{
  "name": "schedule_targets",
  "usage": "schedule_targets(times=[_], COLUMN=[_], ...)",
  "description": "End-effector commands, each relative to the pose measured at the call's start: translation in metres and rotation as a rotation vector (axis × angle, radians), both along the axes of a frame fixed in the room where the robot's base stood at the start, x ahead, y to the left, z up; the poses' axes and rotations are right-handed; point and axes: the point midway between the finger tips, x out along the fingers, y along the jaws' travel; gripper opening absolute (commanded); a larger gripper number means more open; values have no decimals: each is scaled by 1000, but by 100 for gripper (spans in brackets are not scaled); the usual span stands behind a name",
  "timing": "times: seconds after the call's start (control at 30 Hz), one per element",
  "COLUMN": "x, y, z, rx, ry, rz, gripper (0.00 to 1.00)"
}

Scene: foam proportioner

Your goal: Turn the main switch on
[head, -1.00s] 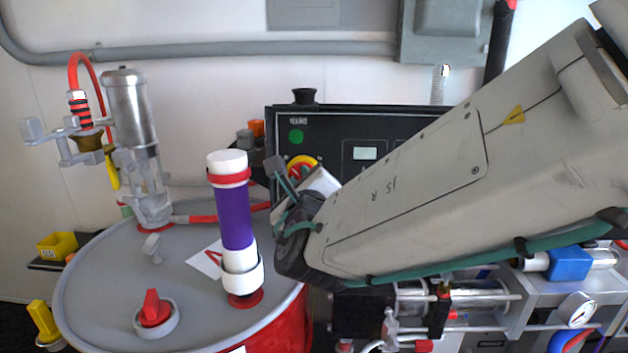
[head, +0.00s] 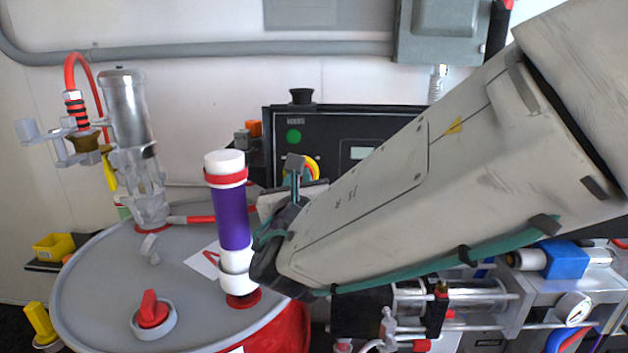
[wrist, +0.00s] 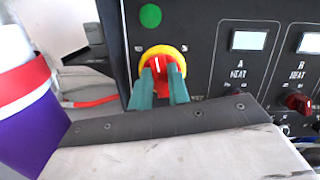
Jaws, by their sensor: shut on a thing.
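The main switch is a red knob on a yellow ring (wrist: 163,52) on the black control panel, below a green round light. In the wrist view, the two teal fingers of my gripper (wrist: 162,82) are on either side of the red knob and shut on it. The knob's grip looks about upright, its lower part partly hidden by the fingers. In the head view, only part of the yellow ring (head: 314,167) shows behind my gripper (head: 297,178), and the knob is mostly hidden there.
A purple and white cylinder (head: 231,218) stands on the grey drum lid (head: 110,285), close to the left of my wrist. The panel (wrist: 225,72) has a display and small red knobs to the right of the switch. Pumps and a gauge (head: 573,307) are below my arm.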

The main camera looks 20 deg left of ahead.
Motion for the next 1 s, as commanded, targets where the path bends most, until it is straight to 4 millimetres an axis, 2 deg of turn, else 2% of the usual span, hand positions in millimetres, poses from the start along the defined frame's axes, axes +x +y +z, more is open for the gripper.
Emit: schedule_targets(times=[0.6,1.0], x=[0,0], y=[1,1], z=[-1,0], rx=[558,843], ry=[136,204], rz=[-105,-159], gripper=[0,0])
